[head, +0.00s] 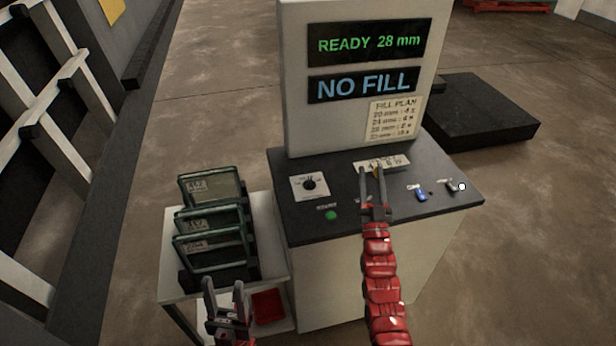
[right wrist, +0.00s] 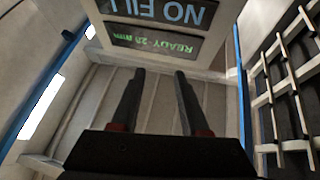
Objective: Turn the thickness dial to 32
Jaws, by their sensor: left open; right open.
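The control panel (head: 440,200) is a dark sloping top on a pale cabinet. A black round dial (head: 310,184) sits on a white plate at its left; its markings are too small to read. A second white scale plate (head: 396,160) with numbers lies at the back, partly hidden by my right gripper (head: 374,170). A small yellow part shows between its fingers. My right gripper is open over this plate; contact cannot be told. It also shows open in the right wrist view (right wrist: 157,75). The upper display (head: 367,43) reads READY 28 mm. My left gripper (head: 224,286) is open, low at left.
A lower display (head: 363,84) reads NO FILL, with a fill plan sheet (head: 395,117) below. A green button (head: 331,215), a blue switch (head: 420,195) and a grey lever (head: 454,185) are on the panel. Framed glass panes (head: 212,222) stand on a side table by my left gripper.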

